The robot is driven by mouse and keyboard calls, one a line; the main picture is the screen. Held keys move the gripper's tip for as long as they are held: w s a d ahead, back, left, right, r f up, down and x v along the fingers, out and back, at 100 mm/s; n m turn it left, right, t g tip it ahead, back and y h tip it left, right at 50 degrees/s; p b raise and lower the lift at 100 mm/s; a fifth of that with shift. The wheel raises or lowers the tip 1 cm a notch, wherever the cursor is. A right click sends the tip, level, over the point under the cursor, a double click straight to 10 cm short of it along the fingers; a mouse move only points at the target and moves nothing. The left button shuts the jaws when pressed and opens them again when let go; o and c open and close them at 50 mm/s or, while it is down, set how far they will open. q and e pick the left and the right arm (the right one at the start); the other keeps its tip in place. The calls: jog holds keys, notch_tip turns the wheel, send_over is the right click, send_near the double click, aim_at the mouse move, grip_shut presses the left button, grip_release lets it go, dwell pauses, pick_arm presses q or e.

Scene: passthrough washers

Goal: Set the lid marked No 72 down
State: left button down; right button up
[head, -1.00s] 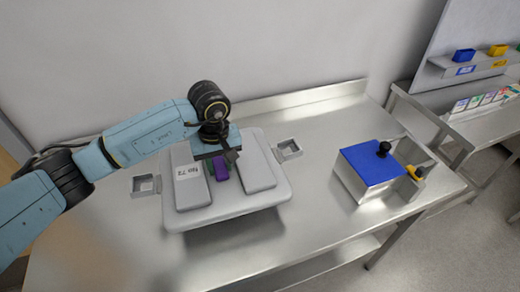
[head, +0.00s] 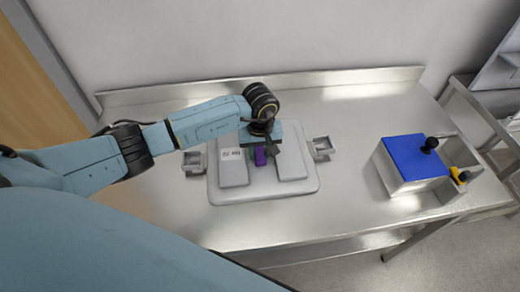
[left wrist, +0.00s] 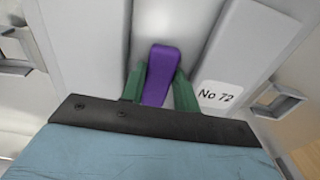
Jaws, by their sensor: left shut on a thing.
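The lid marked No 72 (head: 233,186) is a pale grey slab with rounded corners and two raised panels. Its No 72 label also shows in the left wrist view (left wrist: 217,94). A purple handle (head: 261,157) stands in the channel between the panels. My left gripper (head: 260,153) is over the lid's far middle, its green fingers shut on the purple handle, which shows between them in the left wrist view (left wrist: 160,75). The lid looks level over the table; I cannot tell whether it touches anything below. My right gripper is not in view.
Small grey square brackets stand at the lid's left (head: 193,162) and right (head: 321,148). A box with a blue top (head: 416,158) and a black knob stands on the steel table (head: 290,225) at right, beside a yellow-and-black item (head: 460,175). Table space between is clear.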

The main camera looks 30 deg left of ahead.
pick_arm(q)
jog(key=shift+w, duration=0.1)
jog(key=c, duration=1.5)
grip_release()
jog(key=shift+f, duration=0.1)
jog(key=o, duration=0.4)
jog(key=shift+o, duration=0.2)
jog(key=shift+r, duration=0.2)
